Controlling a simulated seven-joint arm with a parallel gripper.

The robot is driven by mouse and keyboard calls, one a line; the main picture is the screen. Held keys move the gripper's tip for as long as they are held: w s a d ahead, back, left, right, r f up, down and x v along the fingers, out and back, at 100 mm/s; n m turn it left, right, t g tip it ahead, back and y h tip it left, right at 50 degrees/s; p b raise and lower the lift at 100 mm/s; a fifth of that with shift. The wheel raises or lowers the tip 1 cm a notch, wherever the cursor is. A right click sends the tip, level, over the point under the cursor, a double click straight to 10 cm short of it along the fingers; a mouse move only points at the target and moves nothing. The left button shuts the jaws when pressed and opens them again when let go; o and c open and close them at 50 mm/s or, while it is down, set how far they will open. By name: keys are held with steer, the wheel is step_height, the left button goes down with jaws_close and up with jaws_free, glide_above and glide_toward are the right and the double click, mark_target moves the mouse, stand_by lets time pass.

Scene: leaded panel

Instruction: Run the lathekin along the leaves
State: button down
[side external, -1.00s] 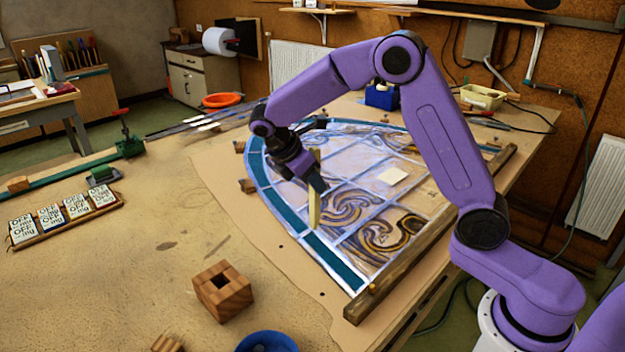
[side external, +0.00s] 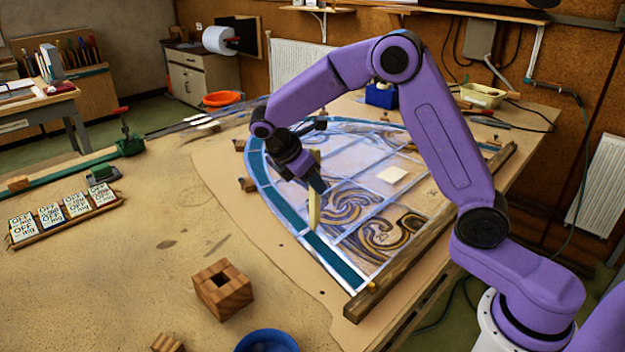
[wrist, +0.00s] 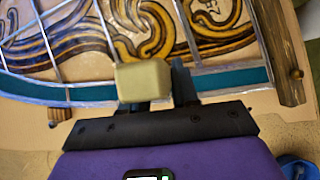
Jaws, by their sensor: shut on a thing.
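My gripper (side external: 314,190) is shut on the lathekin (side external: 314,207), a pale yellow stick held roughly upright over the left border of the leaded panel (side external: 345,188). In the wrist view the lathekin (wrist: 144,81) shows end-on as a pale block between my gripper's dark fingers (wrist: 160,100). Its lower end is at or just above the teal border strip (side external: 290,212); I cannot tell whether it touches. The panel has pale lead lines, clear panes and brown swirled glass (side external: 385,240). In the wrist view the teal strip (wrist: 225,80) runs across behind the lathekin.
Wooden battens (side external: 425,260) edge the panel at the right. A wooden block with a hole (side external: 222,289) and a blue bowl (side external: 266,341) stand at the front. Labelled tiles on a rack (side external: 64,214) lie at the left. The bench between is clear.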

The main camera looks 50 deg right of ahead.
steer(key=shift+s, duration=0.15)
steer(key=shift+s+a, duration=0.2)
steer(key=shift+s, duration=0.85)
steer(key=shift+s, duration=0.1)
steer(key=s+a, duration=0.2)
steer(key=s, duration=1.1)
steer(key=shift+a, duration=0.35)
stand_by(1.2)
steer(key=shift+s, duration=0.2)
steer(key=s, duration=0.4)
steer(key=shift+a, duration=0.4)
steer(key=shift+r, duration=0.1)
